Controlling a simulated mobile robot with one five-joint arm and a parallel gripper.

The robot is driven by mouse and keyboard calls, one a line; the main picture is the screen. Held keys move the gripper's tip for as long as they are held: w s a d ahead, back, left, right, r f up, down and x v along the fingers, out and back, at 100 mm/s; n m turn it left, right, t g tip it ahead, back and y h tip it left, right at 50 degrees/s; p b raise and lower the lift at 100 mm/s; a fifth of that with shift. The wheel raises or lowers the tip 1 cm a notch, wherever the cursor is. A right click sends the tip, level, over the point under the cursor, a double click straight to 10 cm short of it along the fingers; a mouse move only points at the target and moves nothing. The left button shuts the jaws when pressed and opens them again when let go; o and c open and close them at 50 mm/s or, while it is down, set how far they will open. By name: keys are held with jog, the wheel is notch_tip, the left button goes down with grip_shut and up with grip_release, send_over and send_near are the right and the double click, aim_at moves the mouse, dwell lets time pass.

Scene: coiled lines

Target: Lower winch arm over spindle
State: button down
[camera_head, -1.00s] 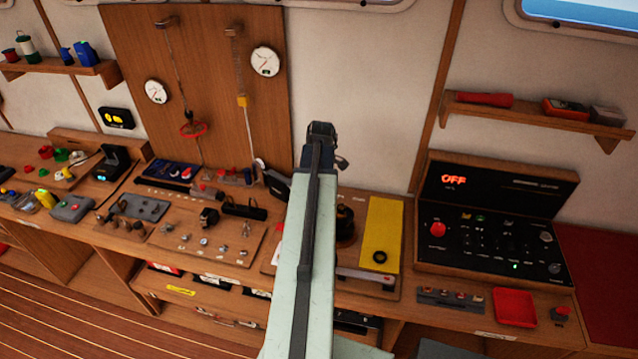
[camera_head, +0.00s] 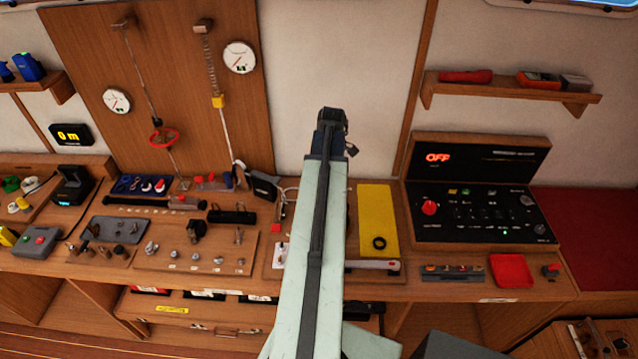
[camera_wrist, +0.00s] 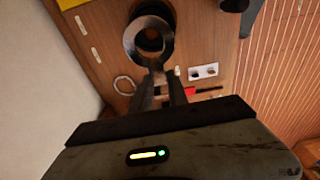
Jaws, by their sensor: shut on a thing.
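The winch arm seems to be the grey metal piece with a ring end (camera_wrist: 138,52) in the wrist view. My gripper (camera_wrist: 158,88) is shut on its stem, just below the ring. A dark round body, seemingly the spindle (camera_wrist: 153,22), shows behind and through the ring. I cannot tell whether the ring is around it or above it. In the head view my own arm stretches over the bench and hides the gripper, the ring and the spindle.
A board with a yellow panel (camera_head: 377,212) and a black ring (camera_head: 379,242) lies right of my arm. A control box (camera_head: 480,190) reading OFF and a red tray (camera_head: 511,271) stand further right. A board of small metal fittings (camera_head: 190,252) lies left.

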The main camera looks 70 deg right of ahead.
jog(key=shift+s+f+b, duration=0.15)
jog(key=shift+f+b, duration=2.65)
jog(key=shift+f, duration=0.15)
jog(key=shift+f, duration=0.15)
notch_tip(320, 180, down, 4)
jog(key=b, duration=0.4)
jog(key=shift+f+b, duration=0.2)
jog(key=shift+b, duration=0.2)
jog(key=c, duration=0.9)
grip_release()
